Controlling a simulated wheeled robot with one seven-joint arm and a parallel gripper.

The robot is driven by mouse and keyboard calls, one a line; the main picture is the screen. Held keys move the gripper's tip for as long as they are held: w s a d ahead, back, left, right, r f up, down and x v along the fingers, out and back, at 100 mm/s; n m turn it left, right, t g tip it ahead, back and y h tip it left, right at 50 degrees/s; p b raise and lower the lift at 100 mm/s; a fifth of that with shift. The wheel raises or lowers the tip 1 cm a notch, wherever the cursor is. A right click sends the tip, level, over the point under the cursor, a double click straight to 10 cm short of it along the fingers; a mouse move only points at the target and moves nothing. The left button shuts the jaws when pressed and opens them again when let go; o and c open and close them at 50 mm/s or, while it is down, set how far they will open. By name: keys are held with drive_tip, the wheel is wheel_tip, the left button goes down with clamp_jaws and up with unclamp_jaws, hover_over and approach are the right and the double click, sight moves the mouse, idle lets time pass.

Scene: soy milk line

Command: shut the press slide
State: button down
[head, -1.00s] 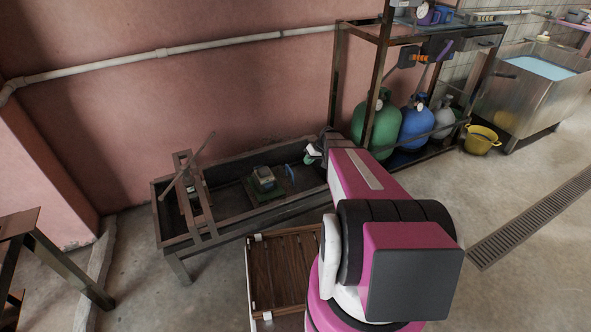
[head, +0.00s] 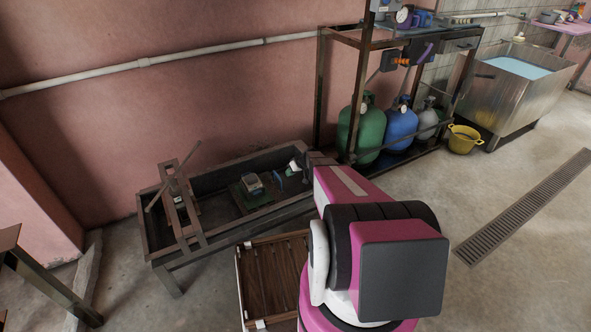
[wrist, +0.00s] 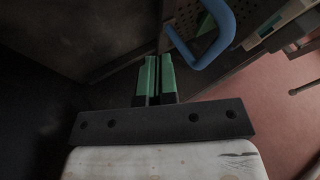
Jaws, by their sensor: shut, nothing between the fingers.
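The press stands in a long dark metal trough (head: 210,232). A blue handle (head: 278,177), which looks like the press slide's handle, stands beside a small box (head: 253,182) on a green base (head: 238,196). In the wrist view the blue handle (wrist: 228,35) is a large loop fixed to a dark perforated plate (wrist: 190,18). My gripper (head: 293,164) is just right of and above the handle in the head view. Its green fingers (wrist: 153,72) are shut and empty, left of the loop in the wrist view. I cannot tell whether they touch it.
A frame with a lever (head: 172,180) spans the trough's left part. A slatted wooden rack (head: 272,280) stands in front. Green (head: 364,130) and blue (head: 401,127) gas cylinders stand on a shelf rack at right. A yellow bucket (head: 464,138) sits beyond.

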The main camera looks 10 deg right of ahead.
drive_tip(key=shift+s+a+r, duration=0.15)
drive_tip(key=shift+a, duration=0.45)
drive_tip(key=shift+s+a+r, duration=0.1)
drive_tip(key=shift+s+a, duration=0.1)
drive_tip(key=shift+a, duration=0.45)
drive_tip(key=shift+s+a+r, duration=0.15)
drive_tip(key=shift+a, duration=0.45)
drive_tip(key=shift+a, duration=0.15)
drive_tip(key=s+a, duration=0.3)
drive_tip(key=a, duration=0.8)
drive_tip(key=s+a, duration=0.3)
drive_tip(key=a, duration=0.9)
drive_tip(key=s+a, duration=0.3)
drive_tip(key=a, duration=0.9)
drive_tip(key=shift+s+a, duration=0.15)
drive_tip(key=shift+s, duration=0.1)
drive_tip(key=shift+a, duration=0.1)
